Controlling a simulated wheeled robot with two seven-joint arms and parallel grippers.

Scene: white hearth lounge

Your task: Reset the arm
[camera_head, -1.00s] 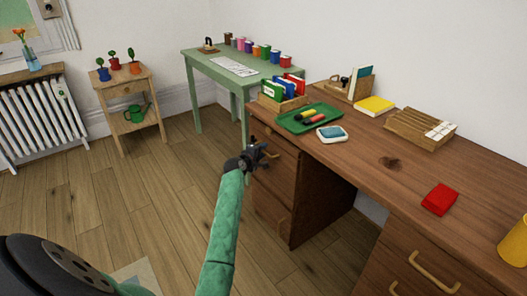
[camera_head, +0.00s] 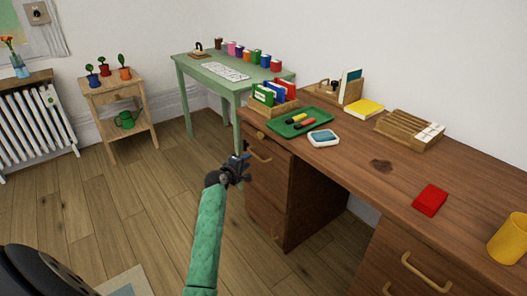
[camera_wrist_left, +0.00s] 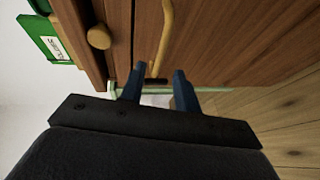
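My left arm has a green sleeve and ends in the dark left gripper (camera_head: 240,166), in front of the brown desk's drawer fronts. In the left wrist view its two blue fingers (camera_wrist_left: 159,90) stand apart with nothing between them. Beyond the fingers are the desk's wooden front, a round knob (camera_wrist_left: 99,37) and a bar handle (camera_wrist_left: 164,40). The gripper appears clear of the desk, though the exact gap is hard to judge. My right gripper is out of view.
The brown desk (camera_head: 345,165) holds a green tray (camera_head: 285,128), a red item (camera_head: 430,200) and a yellow cup (camera_head: 508,240). A green table (camera_head: 190,66), a plant stand (camera_head: 135,90) and a radiator (camera_head: 35,120) stand behind. The wooden floor (camera_head: 130,205) left of the arm is open.

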